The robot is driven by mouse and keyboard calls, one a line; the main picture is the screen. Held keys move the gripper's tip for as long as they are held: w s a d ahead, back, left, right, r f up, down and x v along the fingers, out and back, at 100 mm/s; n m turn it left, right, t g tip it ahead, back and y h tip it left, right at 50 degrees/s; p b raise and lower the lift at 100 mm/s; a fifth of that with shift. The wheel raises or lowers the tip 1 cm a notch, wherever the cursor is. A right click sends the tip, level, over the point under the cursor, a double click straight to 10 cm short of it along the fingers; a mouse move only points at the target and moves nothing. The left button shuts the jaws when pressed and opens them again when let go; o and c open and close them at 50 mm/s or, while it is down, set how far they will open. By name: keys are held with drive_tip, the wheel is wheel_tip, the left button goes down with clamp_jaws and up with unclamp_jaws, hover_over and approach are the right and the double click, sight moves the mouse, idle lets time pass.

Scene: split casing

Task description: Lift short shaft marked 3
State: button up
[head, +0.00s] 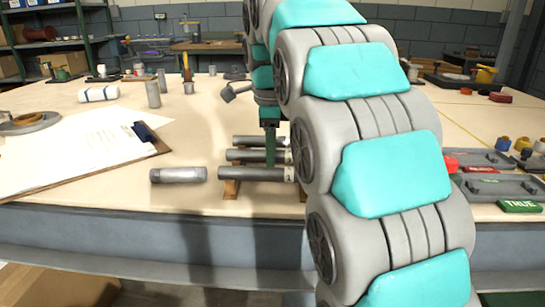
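Several grey shafts lie side by side across wooden supports near the table's front edge: a front shaft (245,173), a middle one (240,155) and a back one (245,140). A separate short grey cylinder (178,175) lies on the table to their left. No number is readable on any of them, so I cannot tell which is marked 3. My gripper (271,158) points down over the shafts, its green fingers reaching to about the middle shaft. I cannot tell whether it touches or grips one. My arm hides the shafts' right side.
A clipboard with papers (95,143) lies at the left. At the right are grey trays (505,187) and a green "TRUE" block (519,206). Table between clipboard and shafts is mostly clear.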

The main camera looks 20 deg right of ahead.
clamp_jaws()
idle(1.0)
